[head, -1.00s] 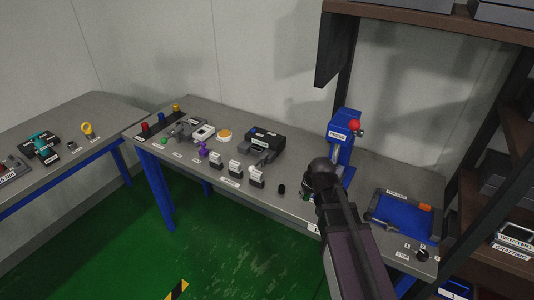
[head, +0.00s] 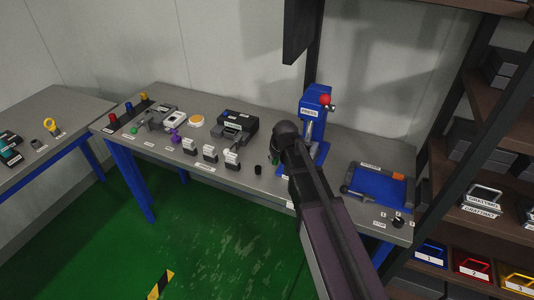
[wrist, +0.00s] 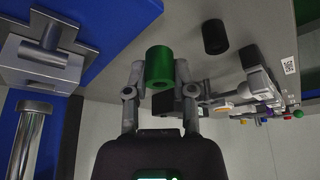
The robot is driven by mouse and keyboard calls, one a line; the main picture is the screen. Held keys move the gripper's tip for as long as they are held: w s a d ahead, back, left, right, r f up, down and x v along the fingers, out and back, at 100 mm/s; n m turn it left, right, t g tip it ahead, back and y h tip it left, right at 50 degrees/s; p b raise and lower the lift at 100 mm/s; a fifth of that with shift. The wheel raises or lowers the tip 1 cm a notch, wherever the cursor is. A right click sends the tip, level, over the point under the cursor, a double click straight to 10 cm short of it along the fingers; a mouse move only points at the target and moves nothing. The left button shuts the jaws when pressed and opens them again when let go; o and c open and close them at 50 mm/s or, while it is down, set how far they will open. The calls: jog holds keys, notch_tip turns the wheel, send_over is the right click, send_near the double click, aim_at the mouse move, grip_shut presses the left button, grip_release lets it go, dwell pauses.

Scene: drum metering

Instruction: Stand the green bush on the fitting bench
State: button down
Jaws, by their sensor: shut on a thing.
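The green bush (wrist: 160,68) is a short hollow cylinder, gripped between the two fingers of my gripper (wrist: 157,82) in the wrist view. In the head view my gripper (head: 276,158) is just left of the blue press, with a little green showing; my arm hides much of it. The long grey bench (head: 225,183) lies under the gripper. No label naming it the fitting bench is readable. I cannot tell whether the bush touches the bench top.
A blue press (head: 316,115) stands close right of the gripper. A black cylinder (head: 258,169) stands close left. Several white-topped blocks (head: 210,153) line the front edge. A blue tray (head: 378,187) lies at the right. Shelves with coloured bins (head: 472,265) stand far right.

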send_over(267, 156)
jog(key=s, duration=0.2)
jog(key=shift+s+d+f, duration=0.15)
jog(key=shift+d+f, duration=0.2)
jog(key=shift+d, duration=0.1)
jog(key=shift+w+a+b, duration=0.2)
jog(key=shift+w+b, duration=0.1)
jog(key=shift+w, duration=0.15)
jog(key=shift+w+f, duration=0.2)
jog(key=shift+f, duration=0.05)
jog(key=shift+s+f+b, duration=0.1)
jog(key=shift+f+b, duration=1.45)
jog(key=shift+b, duration=0.2)
jog(key=shift+f, duration=0.2)
jog(key=shift+c, duration=2.3)
grip_release()
jog(key=shift+r, duration=0.25)
